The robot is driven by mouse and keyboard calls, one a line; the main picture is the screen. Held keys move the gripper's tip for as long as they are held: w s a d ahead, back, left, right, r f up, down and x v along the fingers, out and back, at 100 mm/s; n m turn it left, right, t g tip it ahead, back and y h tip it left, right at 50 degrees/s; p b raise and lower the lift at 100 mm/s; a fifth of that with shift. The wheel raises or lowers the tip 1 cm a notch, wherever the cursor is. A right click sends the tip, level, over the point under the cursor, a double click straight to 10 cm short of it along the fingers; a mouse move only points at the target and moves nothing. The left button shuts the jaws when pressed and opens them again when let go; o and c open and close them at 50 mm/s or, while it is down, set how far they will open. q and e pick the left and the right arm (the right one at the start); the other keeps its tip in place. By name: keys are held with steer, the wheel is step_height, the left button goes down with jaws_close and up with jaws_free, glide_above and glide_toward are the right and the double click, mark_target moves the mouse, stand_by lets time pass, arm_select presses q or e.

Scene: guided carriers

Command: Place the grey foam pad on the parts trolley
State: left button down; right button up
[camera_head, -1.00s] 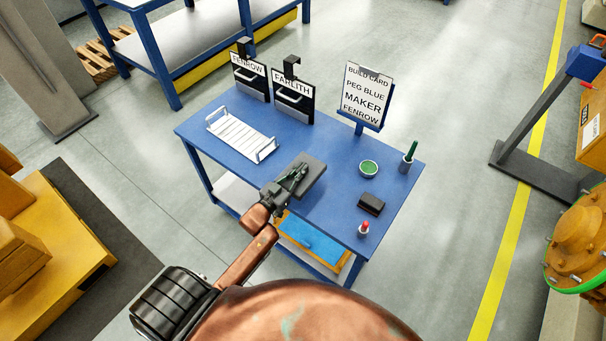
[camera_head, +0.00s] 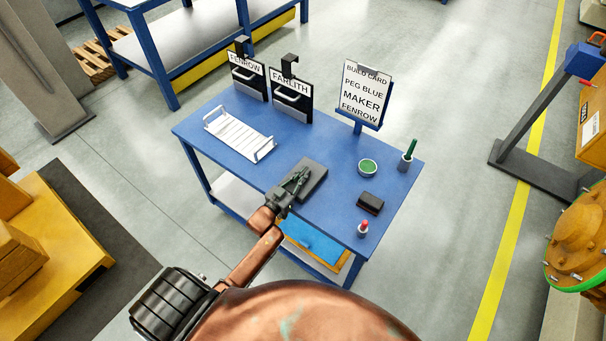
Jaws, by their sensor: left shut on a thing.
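The grey foam pad (camera_head: 317,176) is a flat dark-grey slab in the head view, over the near edge of a blue-topped table. My left gripper (camera_head: 303,178) is shut on it at its near left side and covers part of it. Whether the pad touches the top or hangs just above it, I cannot tell. The blue table (camera_head: 215,164) has legs and a lower shelf and may be the parts trolley; no label on it says so. My right gripper is not in view.
A blue tray (camera_head: 313,242) lies below.

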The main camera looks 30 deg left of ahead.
arm_select(q)
steer(key=c, duration=2)
jaws_free()
steer(key=shift+r, duration=0.15)
steer(key=s, duration=0.8)
steer(key=s+a, duration=0.1)
steer(key=s, duration=0.3)
